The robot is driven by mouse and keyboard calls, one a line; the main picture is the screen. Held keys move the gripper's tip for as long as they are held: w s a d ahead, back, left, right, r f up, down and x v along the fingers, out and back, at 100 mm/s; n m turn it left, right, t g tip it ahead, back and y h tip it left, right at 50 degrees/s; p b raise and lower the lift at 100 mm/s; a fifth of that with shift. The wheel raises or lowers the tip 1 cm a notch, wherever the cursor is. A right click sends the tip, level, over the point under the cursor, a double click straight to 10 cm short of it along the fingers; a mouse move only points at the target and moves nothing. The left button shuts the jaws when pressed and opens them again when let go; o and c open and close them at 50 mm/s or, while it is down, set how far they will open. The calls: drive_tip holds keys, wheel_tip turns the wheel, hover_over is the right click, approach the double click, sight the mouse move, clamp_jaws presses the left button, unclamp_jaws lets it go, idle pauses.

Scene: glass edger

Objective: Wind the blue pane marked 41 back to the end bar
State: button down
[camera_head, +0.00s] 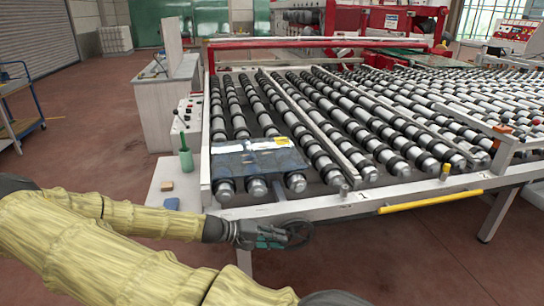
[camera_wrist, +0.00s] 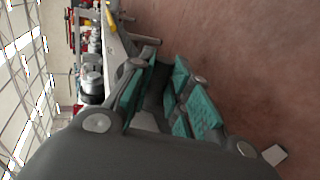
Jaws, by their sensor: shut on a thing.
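A translucent blue pane (camera_head: 235,160) lies flat on the rollers at the near left end of the conveyor. It bears a yellow label (camera_head: 282,141), too small to read. A white rail (camera_head: 330,207) runs across the near end, just in front of the pane. A dark handwheel (camera_head: 298,233) sits below this rail. My gripper (camera_head: 272,238) is at the wheel's left side, shut on it; whether on rim or handle I cannot tell. In the wrist view my gripper (camera_wrist: 165,100) shows teal finger pads, and the held part is mostly hidden between them.
A control box (camera_head: 186,115) and a green bottle (camera_head: 186,158) stand left of the rollers. A red bar (camera_head: 320,43) crosses the far end. A yellow bar (camera_head: 430,201) runs along the front right. Open floor lies in front.

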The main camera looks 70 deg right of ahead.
drive_tip(key=shift+s, duration=0.1)
drive_tip(key=c, duration=1.3)
unclamp_jaws()
drive_tip(key=shift+c, duration=0.2)
drive_tip(key=v, duration=1.2)
drive_tip(key=shift+f, duration=0.1)
